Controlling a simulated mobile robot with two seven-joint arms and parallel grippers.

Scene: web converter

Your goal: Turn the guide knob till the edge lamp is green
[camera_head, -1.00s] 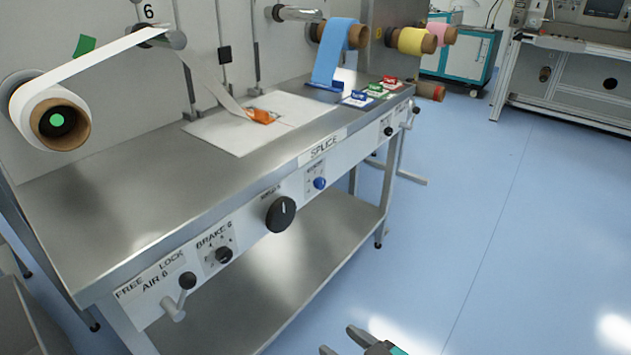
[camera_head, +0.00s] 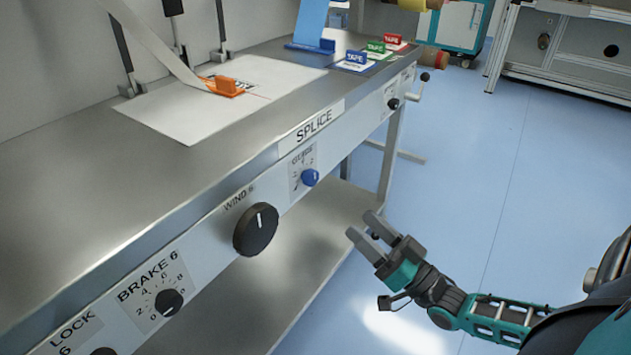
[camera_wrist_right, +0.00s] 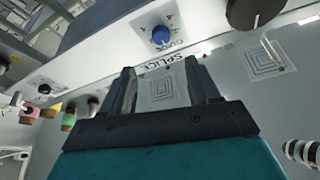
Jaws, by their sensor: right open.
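The guide knob (camera_head: 310,177) is a small blue knob on the bench's front panel, below the SPLICE label. It also shows in the right wrist view (camera_wrist_right: 161,36), where the panel appears upside down. My right gripper (camera_head: 362,225) is open and empty, in front of the panel, below and right of the guide knob and apart from it. In the right wrist view its two fingers (camera_wrist_right: 160,72) point toward the panel, with the knob beyond their tips. I cannot make out the edge lamp. My left gripper is not in view.
A large black WIND 6 knob (camera_head: 256,230) and a BRAKE 6 knob (camera_head: 169,302) sit left along the panel. A black-knobbed crank (camera_head: 424,77) juts out at the far end. An orange clip (camera_head: 228,88) lies on the white splice sheet (camera_head: 180,120). The floor right is clear.

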